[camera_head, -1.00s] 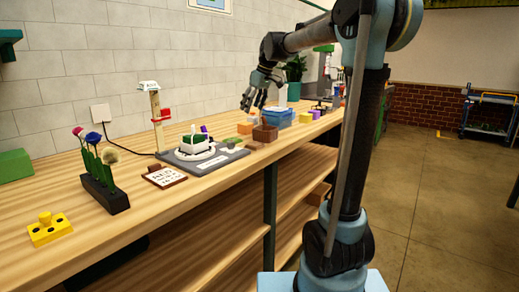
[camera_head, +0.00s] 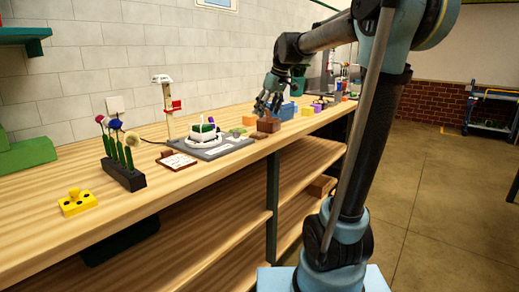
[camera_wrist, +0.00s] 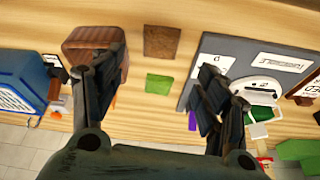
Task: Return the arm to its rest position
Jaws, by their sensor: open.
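My gripper (camera_head: 268,105) is at the end of my raised, bent arm, above the wooden bench near a brown block (camera_head: 268,125). In the wrist view its two fingers (camera_wrist: 158,100) are spread apart with nothing between them. The brown block also shows in the wrist view (camera_wrist: 93,38), partly behind the left finger; I cannot tell whether they touch. A green square (camera_wrist: 159,80) and a brown square (camera_wrist: 161,42) lie on the bench below the gap.
A grey board (camera_head: 225,150) carries a white round stand with a green block. A black holder (camera_head: 124,174) with several flowers, a yellow block (camera_head: 77,203), a sign (camera_head: 177,161) and a post (camera_head: 168,112) stand left. Blue bin (camera_head: 288,110) is beyond the gripper. The bench front is clear.

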